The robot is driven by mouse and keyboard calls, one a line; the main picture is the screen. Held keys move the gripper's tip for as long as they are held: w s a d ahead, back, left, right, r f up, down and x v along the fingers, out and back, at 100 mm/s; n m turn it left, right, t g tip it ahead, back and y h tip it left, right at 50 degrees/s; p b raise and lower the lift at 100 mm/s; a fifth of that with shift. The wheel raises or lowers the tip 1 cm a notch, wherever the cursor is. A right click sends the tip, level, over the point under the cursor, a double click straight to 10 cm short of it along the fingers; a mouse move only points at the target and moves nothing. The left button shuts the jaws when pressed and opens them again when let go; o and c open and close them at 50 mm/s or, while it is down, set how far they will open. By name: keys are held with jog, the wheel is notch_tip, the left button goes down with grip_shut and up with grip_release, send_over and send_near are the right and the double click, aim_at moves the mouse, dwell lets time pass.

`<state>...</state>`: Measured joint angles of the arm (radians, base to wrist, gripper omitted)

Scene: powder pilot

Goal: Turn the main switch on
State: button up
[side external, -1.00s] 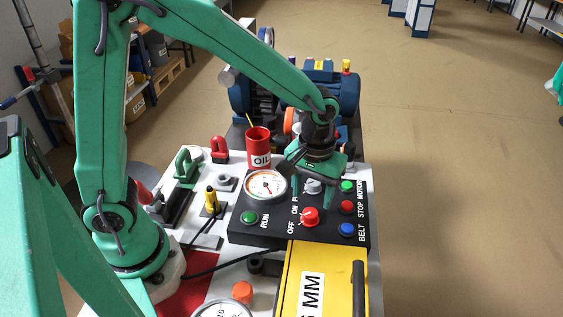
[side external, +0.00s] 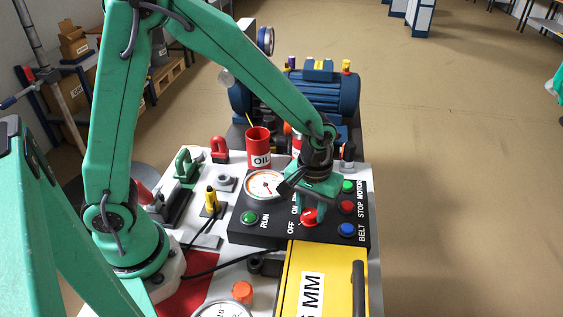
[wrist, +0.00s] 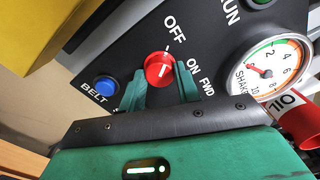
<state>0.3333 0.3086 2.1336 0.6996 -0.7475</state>
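The main switch is a red round knob (side external: 309,217) between the OFF and ON labels on the black control panel (side external: 268,235). The knob also shows in the wrist view (wrist: 158,69), with a white mark on its face; I cannot tell for sure which label it points to. My gripper (side external: 311,205) is right over the knob, fingers pointing down at the panel. In the wrist view my gripper (wrist: 158,82) is open, one green finger on each side of the knob's near edge. A gap shows between fingers and knob. In the side view the gripper partly hides the knob.
A blue BELT button (wrist: 106,89), a red STOP button (side external: 347,208) and a green MOTOR button (side external: 348,187) line the panel's right side. A gauge (side external: 266,184) and a red OIL can (side external: 259,147) stand close behind. A yellow cover (side external: 311,275) borders the panel in front.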

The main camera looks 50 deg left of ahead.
jog(key=shift+c, duration=0.5)
jog(key=shift+m, duration=0.4)
jog(key=m, duration=0.9)
jog(key=shift+m, duration=2.1)
jog(key=o, duration=1)
jog(key=shift+c, duration=0.2)
jog(key=shift+r, duration=0.1)
